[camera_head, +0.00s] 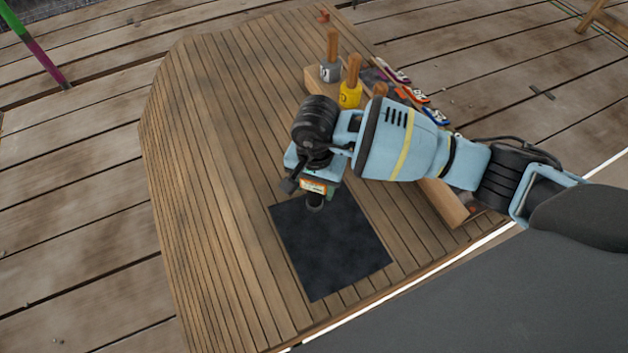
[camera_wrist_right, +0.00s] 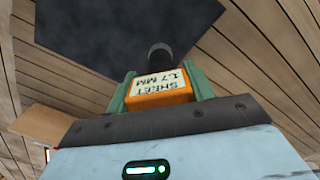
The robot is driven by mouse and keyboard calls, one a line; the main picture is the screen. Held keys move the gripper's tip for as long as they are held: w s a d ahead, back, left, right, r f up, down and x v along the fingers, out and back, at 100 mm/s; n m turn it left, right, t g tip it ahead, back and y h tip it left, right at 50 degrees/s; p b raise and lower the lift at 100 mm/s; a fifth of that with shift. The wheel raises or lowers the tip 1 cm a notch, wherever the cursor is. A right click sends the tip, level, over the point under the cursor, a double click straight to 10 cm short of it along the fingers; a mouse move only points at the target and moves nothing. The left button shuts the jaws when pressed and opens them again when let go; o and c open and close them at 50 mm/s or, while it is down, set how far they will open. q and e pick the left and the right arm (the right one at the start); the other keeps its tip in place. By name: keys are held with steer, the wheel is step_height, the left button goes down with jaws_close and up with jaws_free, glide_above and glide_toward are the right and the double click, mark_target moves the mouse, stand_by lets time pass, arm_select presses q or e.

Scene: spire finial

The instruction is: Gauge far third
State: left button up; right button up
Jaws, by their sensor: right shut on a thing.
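A dark square sheet (camera_head: 335,250) lies on the slatted wooden surface (camera_head: 215,160); it also shows in the right wrist view (camera_wrist_right: 95,35). My right gripper (camera_head: 318,191) is shut on an orange gauge (camera_wrist_right: 160,96), whose white label reads "SHEET 1.7 MM". Its greenish fingers (camera_wrist_right: 163,88) stand on both sides of the gauge body. The gauge's dark round probe (camera_head: 314,204) points down over the far part of the sheet. I cannot tell whether the probe touches it. My left gripper is not in view.
A grey wooden-handled tool (camera_head: 330,71) and a yellow one (camera_head: 350,94) stand at a wooden block behind my right arm. The slatted surface left of the sheet is clear. A green and purple pole (camera_head: 40,55) stands far left.

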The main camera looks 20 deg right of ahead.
steer(key=o, duration=1.3)
steer(key=shift+c, duration=0.2)
step_height(320, 180, up, 8)
steer(key=shift+w+d+f+p, duration=0.1)
steer(key=shift+f+p, duration=0.1)
steer(key=shift+p, duration=0.9)
steer(key=shift+r, duration=0.1)
